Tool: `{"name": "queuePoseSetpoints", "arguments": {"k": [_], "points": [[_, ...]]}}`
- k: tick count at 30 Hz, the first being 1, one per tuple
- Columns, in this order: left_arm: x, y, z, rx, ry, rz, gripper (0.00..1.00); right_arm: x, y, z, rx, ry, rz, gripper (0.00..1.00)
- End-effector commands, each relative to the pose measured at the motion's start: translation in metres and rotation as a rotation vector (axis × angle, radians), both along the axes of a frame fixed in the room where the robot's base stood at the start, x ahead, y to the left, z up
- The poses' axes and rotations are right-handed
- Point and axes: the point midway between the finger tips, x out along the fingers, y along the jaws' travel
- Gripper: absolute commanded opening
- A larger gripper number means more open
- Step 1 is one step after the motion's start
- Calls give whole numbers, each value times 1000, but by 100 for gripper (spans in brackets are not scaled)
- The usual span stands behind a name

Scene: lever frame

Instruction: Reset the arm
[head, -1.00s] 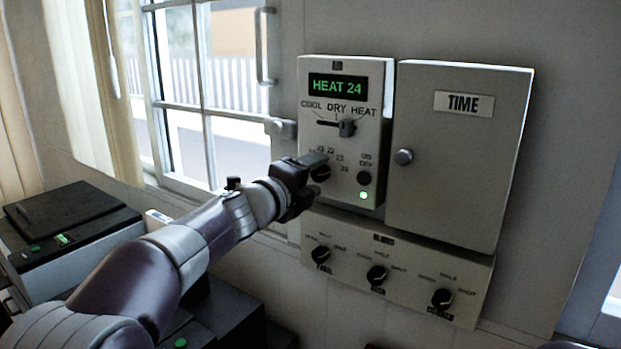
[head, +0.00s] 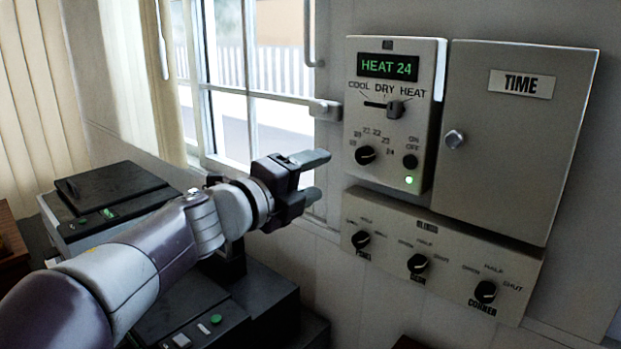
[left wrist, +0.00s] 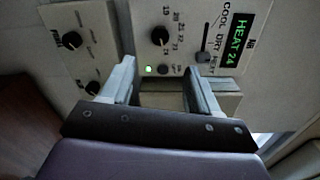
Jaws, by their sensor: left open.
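My left gripper (head: 316,176) is open and empty, to the left of the wall control panel (head: 425,130) and apart from it. The panel's display (head: 388,66) reads HEAT 24. Its slider (head: 395,107) sits at the HEAT end. The round temperature dial (head: 365,155) is below it, and the ON/OFF button (head: 410,161) has a lit green light (head: 409,180) beneath. In the left wrist view the open fingers (left wrist: 165,85) point toward the panel, with the dial (left wrist: 160,36) beyond them. My right gripper is not in view.
A blinds panel (head: 450,262) with three knobs is below. A window (head: 260,110) with its handle is behind the left gripper. Dark machines (head: 110,195) stand at lower left.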

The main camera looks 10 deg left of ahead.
Motion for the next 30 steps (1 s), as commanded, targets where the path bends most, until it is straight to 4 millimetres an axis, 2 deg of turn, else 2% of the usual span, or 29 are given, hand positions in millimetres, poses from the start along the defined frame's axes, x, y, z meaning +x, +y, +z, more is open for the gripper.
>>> {"name": "queuePoseSetpoints", "arguments": {"k": [2,4,5,8,10,13,15,18,21,24,26,30], "points": [[1,1,-1,-13,12,9,61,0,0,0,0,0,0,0],[10,17,-6,-101,75,99,61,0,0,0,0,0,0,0],[14,27,-16,-169,129,162,61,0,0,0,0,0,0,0],[19,70,-75,-450,381,428,61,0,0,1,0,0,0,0],[8,96,-131,-634,581,632,61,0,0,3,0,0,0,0],[-30,119,-212,-844,850,917,61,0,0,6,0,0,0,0],[-68,126,-261,-955,1023,1113,61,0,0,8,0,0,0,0],[-127,124,-314,-1066,1232,1365,61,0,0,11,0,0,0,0],[-177,117,-345,-1121,1383,1555,61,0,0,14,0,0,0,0],[-208,111,-360,-1138,1470,1661,61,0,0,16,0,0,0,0],[-217,110,-365,-1130,1490,1686,61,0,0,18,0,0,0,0],[-217,109,-365,-1122,1494,1691,61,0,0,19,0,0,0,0]]}}
